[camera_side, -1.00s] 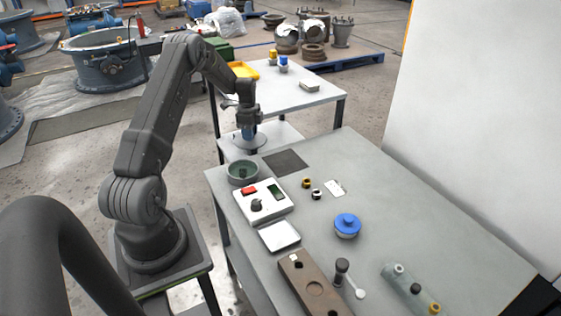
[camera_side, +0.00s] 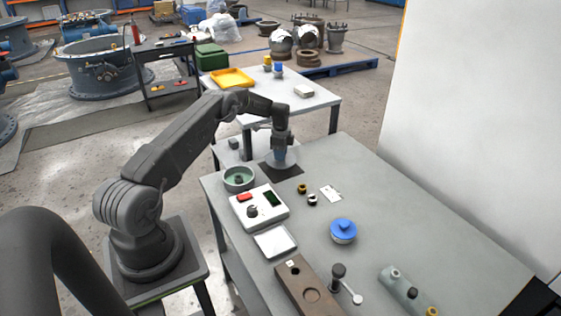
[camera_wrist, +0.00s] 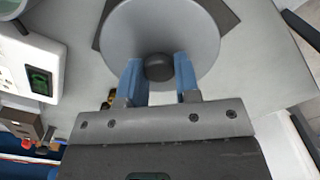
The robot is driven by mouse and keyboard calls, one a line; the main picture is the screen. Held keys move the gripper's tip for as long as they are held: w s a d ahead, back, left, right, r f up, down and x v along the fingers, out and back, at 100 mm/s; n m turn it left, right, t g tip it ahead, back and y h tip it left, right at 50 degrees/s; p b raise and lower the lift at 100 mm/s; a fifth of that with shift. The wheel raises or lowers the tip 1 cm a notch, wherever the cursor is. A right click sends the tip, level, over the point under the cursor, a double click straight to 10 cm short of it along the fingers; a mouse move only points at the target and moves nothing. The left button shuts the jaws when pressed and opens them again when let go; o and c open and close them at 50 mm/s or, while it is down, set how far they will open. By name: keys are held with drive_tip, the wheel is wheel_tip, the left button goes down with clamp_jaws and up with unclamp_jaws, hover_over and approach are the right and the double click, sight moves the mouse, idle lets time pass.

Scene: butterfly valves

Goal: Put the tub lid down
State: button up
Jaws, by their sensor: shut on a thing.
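My gripper (camera_side: 281,152) is over the far end of the grey workbench. In the wrist view its blue fingers (camera_wrist: 158,72) are shut on the dark knob of a round, pale grey tub lid (camera_wrist: 185,28).
A green-grey bowl (camera_side: 239,180) and a white device with a red button (camera_side: 259,208) stand close by on the left. Small black and brass rings (camera_side: 303,188) and a white card (camera_side: 330,194) lie nearer. A blue-lidded pot (camera_side: 343,230) stands further right.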

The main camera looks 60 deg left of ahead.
drive_tip(key=shift+f, duration=1.85)
drive_tip(key=shift+f, duration=0.15)
drive_tip(key=o, duration=1)
drive_tip(key=shift+c, duration=0.2)
